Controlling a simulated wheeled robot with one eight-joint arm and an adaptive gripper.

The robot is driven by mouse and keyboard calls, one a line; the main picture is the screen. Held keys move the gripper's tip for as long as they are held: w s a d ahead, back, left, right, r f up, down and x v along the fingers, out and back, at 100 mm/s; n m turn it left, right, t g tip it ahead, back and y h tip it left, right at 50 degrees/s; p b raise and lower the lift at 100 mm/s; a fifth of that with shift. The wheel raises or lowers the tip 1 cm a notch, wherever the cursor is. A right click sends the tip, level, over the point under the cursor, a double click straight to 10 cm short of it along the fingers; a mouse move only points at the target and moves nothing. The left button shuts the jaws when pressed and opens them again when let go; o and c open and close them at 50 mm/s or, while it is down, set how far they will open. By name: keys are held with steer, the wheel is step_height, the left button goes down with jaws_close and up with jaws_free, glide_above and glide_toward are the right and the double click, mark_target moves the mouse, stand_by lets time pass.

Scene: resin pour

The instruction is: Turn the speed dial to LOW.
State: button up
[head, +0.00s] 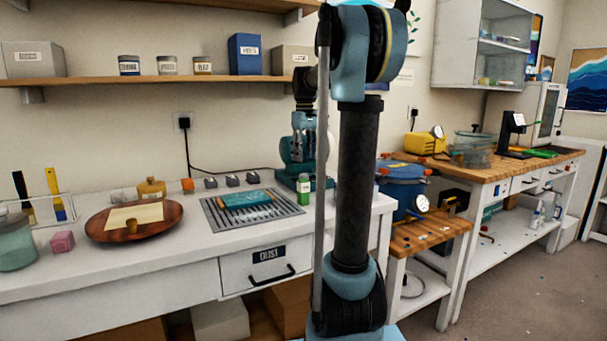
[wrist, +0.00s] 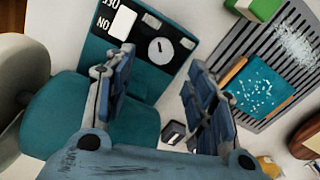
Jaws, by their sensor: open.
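The speed dial (wrist: 161,51) is a round white knob with a dark pointer mark, on a black panel of a teal machine (wrist: 110,118). Its speed lettering is too small to read. A white switch (wrist: 122,23) marked OFF and ON sits beside it. My gripper (wrist: 162,60) is open, with its two fingers spread on either side of the dial in the wrist view. I see no contact with the dial, and the gap to it is hard to judge. In the head view the machine (head: 304,183) stands at the bench's right end, partly hidden by my arm; the dial cannot be made out.
A slotted grey grate (head: 215,215) holds a teal, orange-edged block (head: 245,199). A green container (head: 303,185) stands close to the machine. A wooden dish (head: 100,228) and small jars are farther left. The bench front near the drawer (head: 262,265) is clear.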

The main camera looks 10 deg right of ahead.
mark_target(304, 177)
steer(key=shift+f, duration=3.5)
steer(key=c, duration=1.1)
